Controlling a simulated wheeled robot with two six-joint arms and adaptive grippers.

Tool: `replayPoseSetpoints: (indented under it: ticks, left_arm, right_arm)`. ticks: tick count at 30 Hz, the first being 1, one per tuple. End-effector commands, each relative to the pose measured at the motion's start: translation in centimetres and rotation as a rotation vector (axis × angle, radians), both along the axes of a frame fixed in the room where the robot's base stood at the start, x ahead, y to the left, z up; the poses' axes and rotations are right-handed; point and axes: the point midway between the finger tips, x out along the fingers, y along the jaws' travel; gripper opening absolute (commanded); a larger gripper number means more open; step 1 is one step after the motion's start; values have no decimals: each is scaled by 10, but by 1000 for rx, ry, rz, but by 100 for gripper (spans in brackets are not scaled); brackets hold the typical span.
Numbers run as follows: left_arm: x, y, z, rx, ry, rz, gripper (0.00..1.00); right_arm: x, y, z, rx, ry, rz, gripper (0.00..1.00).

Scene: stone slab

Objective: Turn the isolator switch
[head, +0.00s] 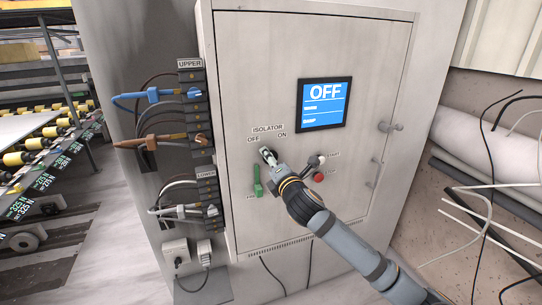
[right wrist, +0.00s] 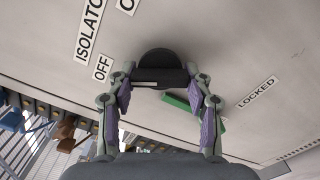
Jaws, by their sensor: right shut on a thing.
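The isolator switch (right wrist: 158,58) is a black round knob with a grip bar on the light grey cabinet door. In the right wrist view my right gripper (right wrist: 160,79) has its two fingers at the ends of the bar, shut on it. A pale mark shows on the bar near its left end, close to the OFF label (right wrist: 102,68). In the head view my right gripper (head: 267,154) reaches the switch below the ISOLATOR label and hides most of it. The cabinet screen (head: 324,104) reads OFF on blue. My left gripper is not in view.
A green handle (head: 257,182) sits just below the switch, near a LOCKED label (right wrist: 257,92) in the wrist view. A red button (head: 318,177) and a START control lie to the right. Blue and brown cable connectors (head: 150,97) stick out at the cabinet's left.

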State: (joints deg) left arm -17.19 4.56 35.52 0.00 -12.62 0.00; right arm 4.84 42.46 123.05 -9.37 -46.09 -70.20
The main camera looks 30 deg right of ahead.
Motion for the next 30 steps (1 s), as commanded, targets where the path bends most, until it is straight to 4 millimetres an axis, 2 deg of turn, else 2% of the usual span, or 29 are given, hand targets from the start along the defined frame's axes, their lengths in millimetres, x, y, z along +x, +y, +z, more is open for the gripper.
replayPoseSetpoints:
  ticks: [12,29,30]
  left_arm:
    - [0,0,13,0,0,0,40]
    - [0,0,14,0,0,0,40]
    - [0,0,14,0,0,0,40]
  right_arm:
    - [0,-1,-2,-170,45,0,20]
    - [0,-1,-3,-195,51,-1,20]
    - [0,-1,-3,-195,51,-1,56]
